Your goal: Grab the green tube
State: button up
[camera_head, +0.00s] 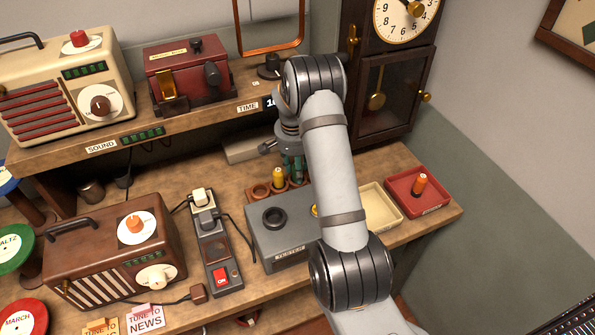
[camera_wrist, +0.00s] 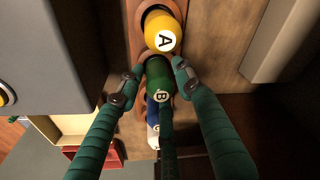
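The green tube (camera_wrist: 160,74), its end marked B, stands in a wooden rack (camera_wrist: 136,22) between a yellow tube marked A (camera_wrist: 163,32) and a blue and white tube (camera_wrist: 152,112). My gripper (camera_wrist: 156,78) has teal fingers. In the wrist view two fingertips are spread on either side of the green tube, with a gap on the left and a narrower one on the right; a third finger covers part of the lower tubes. The gripper is open. In the head view my gripper (camera_head: 292,166) is low over the rack, beside the yellow tube (camera_head: 278,178), and the green tube cannot be made out.
A grey tester box (camera_head: 280,235) stands just in front of the rack. A cream tray (camera_head: 381,205) and a red tray (camera_head: 417,196) holding an orange tube (camera_head: 420,184) are to the right. The upper shelf (camera_head: 215,112) overhangs behind. A tall clock (camera_head: 395,80) stands behind right.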

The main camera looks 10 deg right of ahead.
jog(key=shift+c, duration=1.3)
jog(key=c, duration=0.3)
jog(key=shift+c, duration=0.2)
